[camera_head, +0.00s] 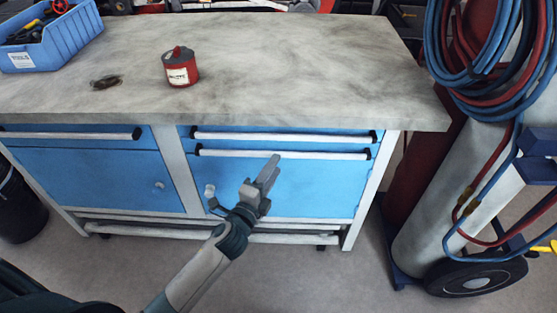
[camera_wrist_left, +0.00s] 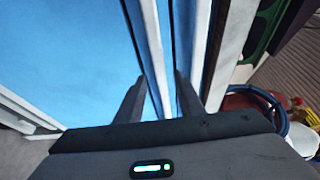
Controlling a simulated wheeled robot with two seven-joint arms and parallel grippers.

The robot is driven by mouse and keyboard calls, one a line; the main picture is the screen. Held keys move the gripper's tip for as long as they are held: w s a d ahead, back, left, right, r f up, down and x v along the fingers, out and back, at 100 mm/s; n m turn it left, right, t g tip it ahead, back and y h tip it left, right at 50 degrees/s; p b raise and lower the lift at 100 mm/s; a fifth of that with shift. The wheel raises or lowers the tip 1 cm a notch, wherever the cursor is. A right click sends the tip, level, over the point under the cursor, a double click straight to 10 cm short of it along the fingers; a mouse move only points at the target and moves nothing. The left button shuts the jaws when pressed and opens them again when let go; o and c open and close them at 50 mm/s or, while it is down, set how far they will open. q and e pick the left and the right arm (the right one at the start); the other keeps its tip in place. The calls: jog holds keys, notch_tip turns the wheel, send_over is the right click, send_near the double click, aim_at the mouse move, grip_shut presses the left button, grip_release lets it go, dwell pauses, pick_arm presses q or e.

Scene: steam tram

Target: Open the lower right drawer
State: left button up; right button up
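The workbench's right section has two pale handle bars, one above the other, on blue fronts. The lower right drawer's handle (camera_head: 230,153) runs just below the upper handle (camera_head: 240,136). Both fronts look closed. My left gripper (camera_head: 271,165) is in front of the right section, its fingertips close to the lower handle. In the left wrist view, my left gripper (camera_wrist_left: 158,98) has its fingers apart, and a pale bar (camera_wrist_left: 154,55) appears between them in the picture. I cannot tell whether they touch it. My right gripper is not in view.
The worktop (camera_head: 300,60) overhangs the drawers and holds a red can (camera_head: 180,68), a small dark object (camera_head: 106,82) and a blue bin (camera_head: 55,42). A gas-cylinder trolley (camera_head: 475,275) with hoses stands at right. A lower rail (camera_head: 290,238) runs near the floor.

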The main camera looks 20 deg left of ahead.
pick_arm(q)
jog(key=shift+w+d, duration=0.15)
jog(key=shift+w, duration=0.8)
jog(key=shift+w+d, duration=0.1)
jog(key=shift+w, duration=0.8)
grip_shut()
